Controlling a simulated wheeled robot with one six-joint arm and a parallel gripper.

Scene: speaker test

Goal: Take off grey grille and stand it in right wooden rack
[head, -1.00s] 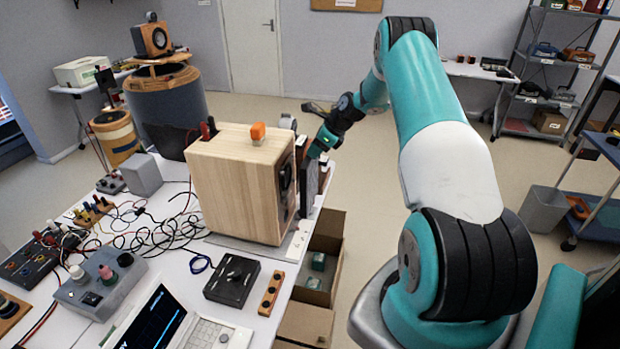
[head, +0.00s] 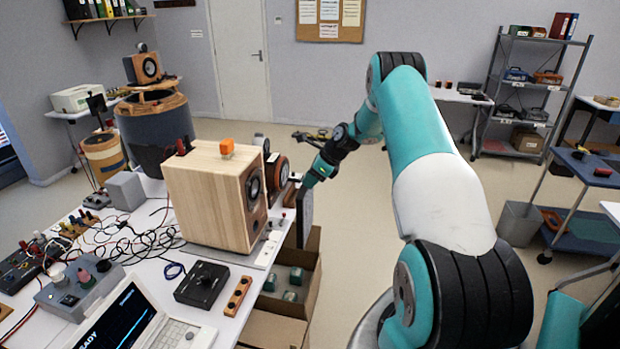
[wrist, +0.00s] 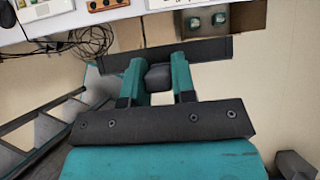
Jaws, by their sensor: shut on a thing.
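My gripper (head: 311,180) is shut on the grey grille (head: 305,217), which hangs upright, edge toward me, just off the bench's right edge. In the wrist view the gripper's teal fingers (wrist: 159,78) close on a dark grey block, and the grille (wrist: 215,47) shows beyond them as a long dark bar. The pale wooden speaker (head: 205,200) stands on the bench to the left, with a clear gap to the grille and its front drivers bare. I cannot make out a right wooden rack for certain.
An open cardboard box (head: 262,327) holding small grey-green items sits below the bench edge, under the grille. The bench (head: 228,330) carries cables, control boxes and a laptop-like screen. Open floor lies beyond; a blue trolley (head: 585,235) stands at right.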

